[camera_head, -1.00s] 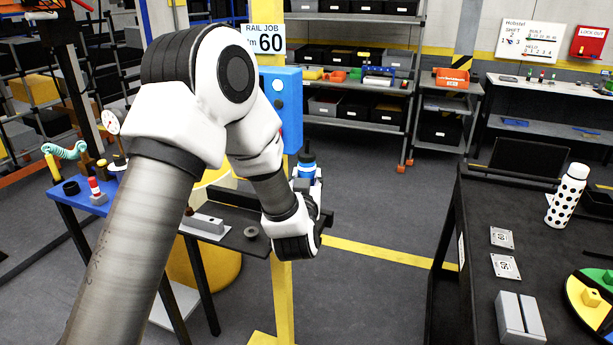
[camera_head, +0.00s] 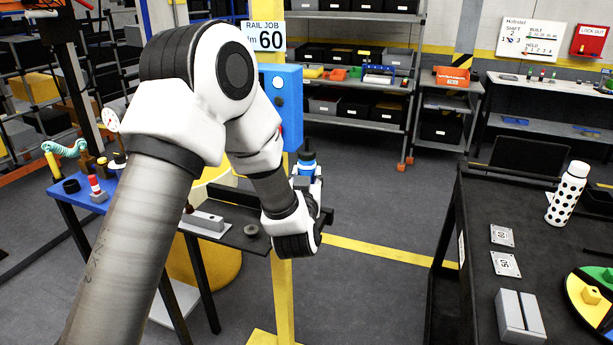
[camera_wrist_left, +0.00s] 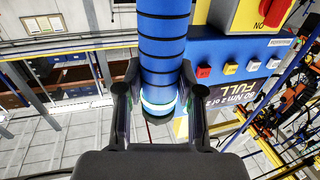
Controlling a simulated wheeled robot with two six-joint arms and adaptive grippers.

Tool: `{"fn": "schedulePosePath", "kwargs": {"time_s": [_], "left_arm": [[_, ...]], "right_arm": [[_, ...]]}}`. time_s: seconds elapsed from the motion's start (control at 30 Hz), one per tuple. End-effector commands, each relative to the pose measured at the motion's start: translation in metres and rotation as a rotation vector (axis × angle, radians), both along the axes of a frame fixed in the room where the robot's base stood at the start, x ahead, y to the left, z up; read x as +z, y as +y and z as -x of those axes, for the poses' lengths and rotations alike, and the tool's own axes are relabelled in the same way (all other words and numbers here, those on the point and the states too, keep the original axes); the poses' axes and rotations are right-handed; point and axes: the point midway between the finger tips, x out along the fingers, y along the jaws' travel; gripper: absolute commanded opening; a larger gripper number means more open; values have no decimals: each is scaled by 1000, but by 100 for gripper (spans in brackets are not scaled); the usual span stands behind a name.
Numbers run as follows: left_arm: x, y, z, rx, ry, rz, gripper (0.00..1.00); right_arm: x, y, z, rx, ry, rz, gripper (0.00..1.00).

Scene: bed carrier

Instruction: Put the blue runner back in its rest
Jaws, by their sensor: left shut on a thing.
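The blue runner (camera_wrist_left: 164,45) is a blue cylinder with dark rings and a pale lit band at its lower end. It fills the top centre of the left wrist view, between the dark fingers of my left gripper (camera_wrist_left: 161,100). The gripper is shut on it. In the head view, my left gripper (camera_head: 312,188) is beside the yellow post, mostly hidden by its own wrist, with a small blue part of the runner (camera_head: 307,170) showing above it. I cannot tell which fixture is the rest. My right gripper is not in view.
A blue box (camera_head: 283,105) is fixed on the yellow post (camera_head: 284,290) close to my left arm. A dark shelf (camera_head: 229,238) is left of the gripper. A dark bench (camera_head: 463,290) stands at right. Floor between is clear.

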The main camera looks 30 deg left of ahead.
Motion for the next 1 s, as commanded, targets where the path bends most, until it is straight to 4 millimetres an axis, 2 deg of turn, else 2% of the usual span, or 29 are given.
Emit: {"fn": "schedulePosePath", "kwargs": {"time_s": [0.3, 1.0], "left_arm": [[2, 0, 0, 0, -5, -2, 0], [-14, 0, -1, 0, -5, -2, 0]], "right_arm": [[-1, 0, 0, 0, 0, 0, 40], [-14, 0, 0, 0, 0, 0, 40]]}}
